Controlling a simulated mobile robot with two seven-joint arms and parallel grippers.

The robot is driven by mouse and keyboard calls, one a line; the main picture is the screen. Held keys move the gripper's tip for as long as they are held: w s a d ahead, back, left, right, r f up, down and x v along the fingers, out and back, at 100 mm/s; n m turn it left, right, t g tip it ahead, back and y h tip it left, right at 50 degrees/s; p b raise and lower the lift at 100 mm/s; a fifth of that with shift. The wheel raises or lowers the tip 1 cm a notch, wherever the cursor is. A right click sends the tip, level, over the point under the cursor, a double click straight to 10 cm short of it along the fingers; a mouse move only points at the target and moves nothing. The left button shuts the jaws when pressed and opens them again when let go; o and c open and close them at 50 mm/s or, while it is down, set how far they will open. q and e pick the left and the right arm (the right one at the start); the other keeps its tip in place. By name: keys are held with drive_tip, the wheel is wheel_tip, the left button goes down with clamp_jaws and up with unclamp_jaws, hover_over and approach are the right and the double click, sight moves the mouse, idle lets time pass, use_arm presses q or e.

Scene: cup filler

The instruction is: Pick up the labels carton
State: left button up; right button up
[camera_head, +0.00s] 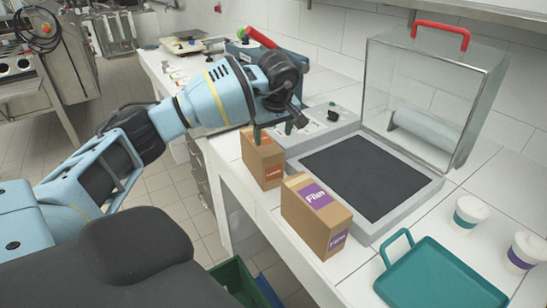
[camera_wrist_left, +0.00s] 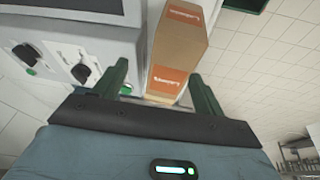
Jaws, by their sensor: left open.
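The labels carton (camera_head: 262,163) is a brown box with an orange label, upright on the white counter beside the grey machine in the head view. In the left wrist view the carton (camera_wrist_left: 179,45) lies ahead of the fingers, its near end showing between them, closer to the right finger. My left gripper (camera_head: 273,130) is open and empty, at the top of the carton and partly in front of it. Its two green fingers (camera_wrist_left: 160,80) show in the wrist view. I cannot tell whether they touch the carton. My right gripper is not in view.
A second carton with a purple Film label (camera_head: 333,236) stands just nearer. The machine's dark plate (camera_head: 365,175) and raised clear lid (camera_head: 428,90) are to the right. A teal tray (camera_head: 430,275) and two lidded cups (camera_head: 470,212) stand front right. A green crate (camera_head: 238,283) is below the counter.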

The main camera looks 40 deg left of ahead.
sight(263, 142)
use_arm(q)
drive_tip(key=a+f, duration=0.1)
drive_tip(key=a+y, duration=0.1)
drive_tip(key=a, duration=0.1)
drive_tip(key=shift+f+g, duration=0.35)
drive_tip(key=shift+g, duration=0.05)
drive_tip(key=shift+s+f, duration=0.1)
drive_tip(key=shift+s, duration=0.15)
drive_tip(key=shift+x, duration=0.85)
drive_tip(key=shift+w+a+f, duration=0.15)
drive_tip(key=shift+f, duration=0.1)
drive_tip(key=x, duration=0.4)
drive_tip(key=shift+w+a, duration=0.2)
drive_tip(key=shift+a, duration=0.3)
drive_tip(key=shift+a+f, duration=0.1)
drive_tip(key=shift+f, duration=0.2)
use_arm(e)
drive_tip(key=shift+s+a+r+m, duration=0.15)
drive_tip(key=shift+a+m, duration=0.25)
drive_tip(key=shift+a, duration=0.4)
use_arm(q)
drive_tip(key=shift+f, duration=0.25)
